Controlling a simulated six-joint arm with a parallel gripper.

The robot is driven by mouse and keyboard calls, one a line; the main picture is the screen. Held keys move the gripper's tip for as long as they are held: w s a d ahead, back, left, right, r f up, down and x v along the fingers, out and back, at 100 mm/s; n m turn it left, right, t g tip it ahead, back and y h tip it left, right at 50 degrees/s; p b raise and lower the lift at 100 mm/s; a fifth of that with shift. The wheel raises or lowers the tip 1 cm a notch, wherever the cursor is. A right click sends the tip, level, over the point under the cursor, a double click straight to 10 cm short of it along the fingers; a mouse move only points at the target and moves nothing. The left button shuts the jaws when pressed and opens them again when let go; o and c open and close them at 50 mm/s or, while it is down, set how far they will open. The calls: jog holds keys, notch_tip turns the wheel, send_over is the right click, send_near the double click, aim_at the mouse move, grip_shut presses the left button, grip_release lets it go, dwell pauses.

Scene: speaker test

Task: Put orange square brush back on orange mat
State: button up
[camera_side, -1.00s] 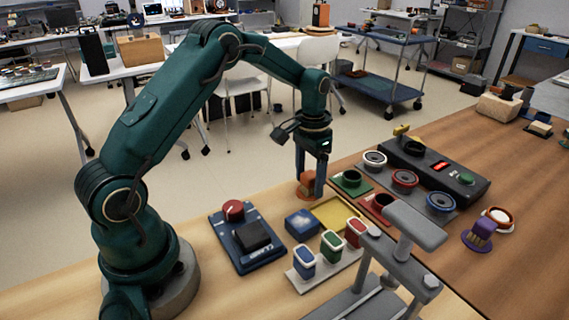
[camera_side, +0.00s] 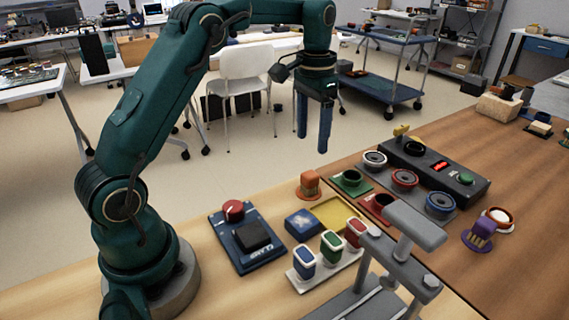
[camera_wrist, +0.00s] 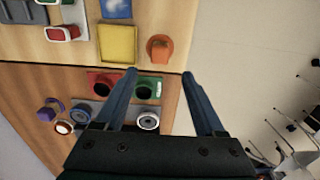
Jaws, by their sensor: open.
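The orange brush (camera_side: 309,184) stands on the light wood table near its far edge, just left of a yellow mat (camera_side: 331,213). The wrist view also shows the orange brush (camera_wrist: 160,47), beside the yellow mat (camera_wrist: 117,43). I cannot tell whether a separate orange mat lies under the brush. My gripper (camera_side: 312,143) hangs in the air above the brush with its blue fingers apart and nothing between them. In the wrist view, my gripper (camera_wrist: 159,73) is open, with the brush beyond its fingertips.
A blue block (camera_side: 302,223) sits left of the yellow mat. Green mat (camera_side: 350,183) and red mat (camera_side: 378,207) lie to the right. A grey stand (camera_side: 412,232) rises in front. A purple brush (camera_side: 480,233) is at far right, and a blue device (camera_side: 247,240) at left.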

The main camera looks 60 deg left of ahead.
jog(key=s+d+r+t, duration=0.3)
jog(key=s+d+r, duration=0.3)
jog(key=s+r, duration=0.15)
jog(key=s+d+f+t, duration=0.1)
jog(key=s+f, duration=0.1)
jog(key=s, duration=0.4)
jog(key=s+d+f+t, duration=0.1)
jog(key=s+d+f, duration=0.1)
jog(key=s, duration=0.4)
jog(key=shift+d+f+t, duration=0.2)
jog(key=shift+d+t, duration=0.1)
dwell(0.3)
